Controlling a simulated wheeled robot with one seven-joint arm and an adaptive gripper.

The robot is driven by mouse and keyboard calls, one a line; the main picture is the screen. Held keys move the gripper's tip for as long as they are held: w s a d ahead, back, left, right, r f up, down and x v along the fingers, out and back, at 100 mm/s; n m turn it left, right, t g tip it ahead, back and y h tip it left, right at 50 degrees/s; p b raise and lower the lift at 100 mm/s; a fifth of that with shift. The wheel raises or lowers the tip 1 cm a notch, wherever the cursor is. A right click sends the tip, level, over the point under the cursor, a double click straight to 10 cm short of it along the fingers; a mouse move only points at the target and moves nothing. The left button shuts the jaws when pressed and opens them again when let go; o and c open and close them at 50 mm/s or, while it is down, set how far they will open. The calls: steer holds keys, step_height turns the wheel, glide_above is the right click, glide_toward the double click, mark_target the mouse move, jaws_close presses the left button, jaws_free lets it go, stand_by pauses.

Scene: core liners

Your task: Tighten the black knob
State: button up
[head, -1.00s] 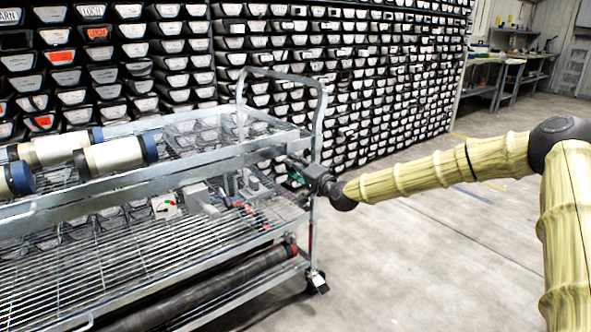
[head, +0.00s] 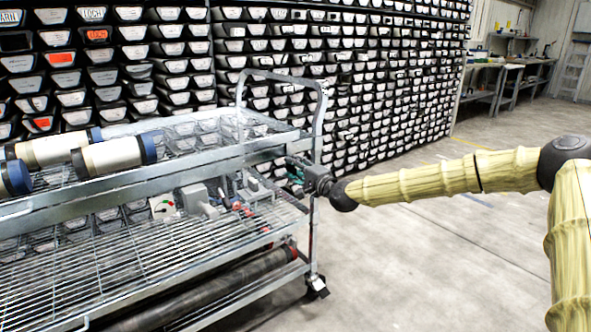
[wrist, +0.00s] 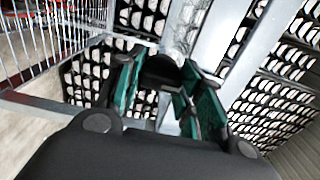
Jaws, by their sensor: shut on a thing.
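The black knob (wrist: 160,70) shows in the wrist view as a dark rounded shape between the green finger pads, against the grey metal post of the cart. My gripper (wrist: 160,92) is closed around it, one pad on each side. In the head view my gripper (head: 294,172) reaches in from the right at the cart's right-hand end post, below the upper shelf. The knob cannot be made out there, hidden by the gripper and the post. The knob's turn angle and how tight it sits cannot be told.
The metal cart (head: 170,185) carries white cylinders with blue ends (head: 115,155) on top. Its lower shelf holds a grey tool (head: 198,200) and a small white box (head: 163,207). Racks of core trays (head: 370,90) stand behind. The concrete floor (head: 430,260) at right is clear.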

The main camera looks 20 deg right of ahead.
steer(key=shift+d, duration=0.15)
steer(key=o, duration=1)
steer(key=shift+c, duration=0.2)
steer(key=shift+o, duration=0.2)
steer(key=v, duration=1.1)
steer(key=shift+s, duration=0.4)
